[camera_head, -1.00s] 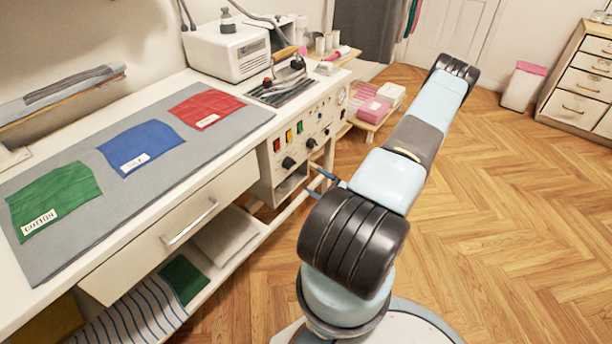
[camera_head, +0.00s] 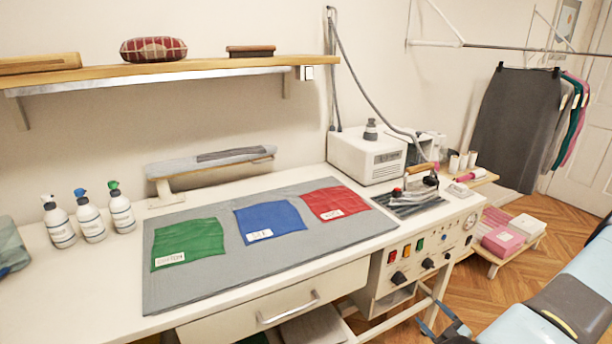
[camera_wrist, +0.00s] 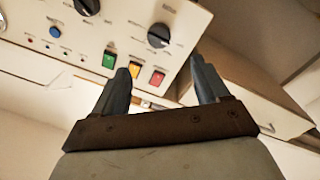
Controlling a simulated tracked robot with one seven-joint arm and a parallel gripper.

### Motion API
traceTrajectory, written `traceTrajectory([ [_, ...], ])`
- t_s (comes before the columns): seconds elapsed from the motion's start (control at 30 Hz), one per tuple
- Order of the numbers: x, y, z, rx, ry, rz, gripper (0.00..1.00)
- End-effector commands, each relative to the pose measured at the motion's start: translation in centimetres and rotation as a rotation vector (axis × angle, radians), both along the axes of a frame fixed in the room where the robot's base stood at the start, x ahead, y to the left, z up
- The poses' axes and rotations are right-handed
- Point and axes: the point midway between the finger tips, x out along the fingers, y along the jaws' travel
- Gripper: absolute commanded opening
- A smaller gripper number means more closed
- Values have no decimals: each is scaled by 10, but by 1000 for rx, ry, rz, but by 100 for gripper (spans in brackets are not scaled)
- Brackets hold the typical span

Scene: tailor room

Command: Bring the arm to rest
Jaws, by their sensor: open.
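My gripper (camera_wrist: 162,82) is open, with two grey-blue fingers apart and nothing visible between them in the wrist view. Part of it shows at the bottom of the head view (camera_head: 452,328), low in front of the ironing table, by the control panel (camera_head: 425,250). In the wrist view the panel (camera_wrist: 195,20) with its knobs and coloured switches lies beyond the fingers. I see no clear contact. My pale blue and grey arm (camera_head: 560,310) crosses the lower right corner of the head view; much of it is out of frame.
The table holds a grey mat (camera_head: 190,285) with green (camera_head: 187,243), blue (camera_head: 268,222) and red (camera_head: 334,203) cloths. An iron (camera_head: 420,184) stands at its right end. A shelf (camera_head: 215,68) hangs above.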

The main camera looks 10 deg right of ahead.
Motion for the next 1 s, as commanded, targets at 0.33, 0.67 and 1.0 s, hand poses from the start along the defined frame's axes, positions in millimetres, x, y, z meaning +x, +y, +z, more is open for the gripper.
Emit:
traceTrajectory([
  [0.33,43,-19,22,-156,243,77,74],
  [0.67,85,-38,65,-303,493,57,74],
  [1.0,117,-47,134,-404,692,-59,74],
])
